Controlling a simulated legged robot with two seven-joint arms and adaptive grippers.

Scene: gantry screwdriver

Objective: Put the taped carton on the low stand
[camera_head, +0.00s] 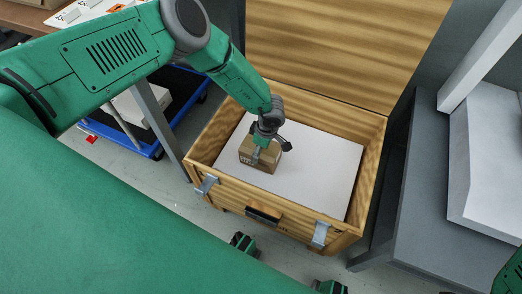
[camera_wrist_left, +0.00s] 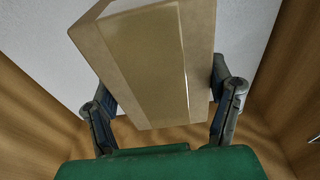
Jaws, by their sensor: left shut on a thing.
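The taped carton (camera_head: 260,155) is a small brown box with a tape strip, inside the open wooden crate over a white surface (camera_head: 315,180). My left gripper (camera_head: 266,146) reaches down into the crate and is shut on the carton. In the left wrist view the carton (camera_wrist_left: 155,60) sits between the two fingers (camera_wrist_left: 163,105), its tape strip facing the camera. I cannot tell whether the carton touches the white surface. I cannot tell for sure which thing is the low stand; a low grey platform (camera_head: 412,225) is right of the crate.
The wooden crate (camera_head: 240,190) has raised walls and metal latches in front; its lid (camera_head: 345,45) stands open behind. A blue-edged cart (camera_head: 150,148) with a pale box is at left, near a table. A white block (camera_head: 485,160) takes up part of the grey platform.

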